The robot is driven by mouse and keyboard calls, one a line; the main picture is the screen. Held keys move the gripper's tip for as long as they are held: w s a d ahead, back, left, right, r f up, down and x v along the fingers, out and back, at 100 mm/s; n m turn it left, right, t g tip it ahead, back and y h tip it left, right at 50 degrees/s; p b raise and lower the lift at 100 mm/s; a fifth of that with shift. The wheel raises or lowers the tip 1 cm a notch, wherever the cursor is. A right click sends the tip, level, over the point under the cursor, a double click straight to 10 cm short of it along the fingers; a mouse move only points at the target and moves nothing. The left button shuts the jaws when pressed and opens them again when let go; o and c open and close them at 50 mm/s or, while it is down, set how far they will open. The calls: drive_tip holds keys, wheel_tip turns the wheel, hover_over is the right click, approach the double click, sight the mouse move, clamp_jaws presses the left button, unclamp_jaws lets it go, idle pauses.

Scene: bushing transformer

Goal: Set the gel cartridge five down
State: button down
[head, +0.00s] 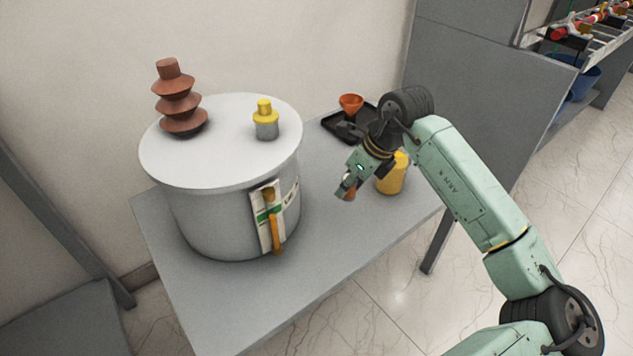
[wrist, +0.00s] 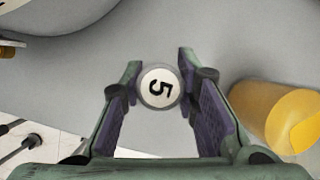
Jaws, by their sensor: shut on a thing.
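The gel cartridge five (wrist: 159,87) shows end-on in the wrist view as a round white cap marked with a black 5. It sits between the two fingers of my gripper (wrist: 159,72), which is shut on it. In the head view my gripper (head: 347,186) points down over the right part of the grey table (head: 330,250).
A yellow cylinder (head: 391,182) stands close to the right of my gripper; it also shows in the wrist view (wrist: 278,115). A large grey transformer tank (head: 215,205) stands to the left. A black tray (head: 341,129) with an orange funnel (head: 351,103) lies behind. The front table is clear.

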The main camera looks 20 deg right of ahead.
drive_tip(key=p, duration=0.2)
hover_over(314, 170)
drive_tip(key=s, duration=0.2)
drive_tip(key=shift+w+d+f, duration=0.25)
drive_tip(key=shift+d+f, duration=0.2)
drive_tip(key=shift+f, duration=0.15)
drive_tip(key=shift+w+f, duration=0.2)
drive_tip(key=shift+f, duration=1.6)
drive_tip(key=shift+f, duration=0.1)
drive_tip(key=shift+f, duration=0.15)
drive_tip(key=c, duration=1.2)
unclamp_jaws()
drive_tip(key=shift+c, duration=0.2)
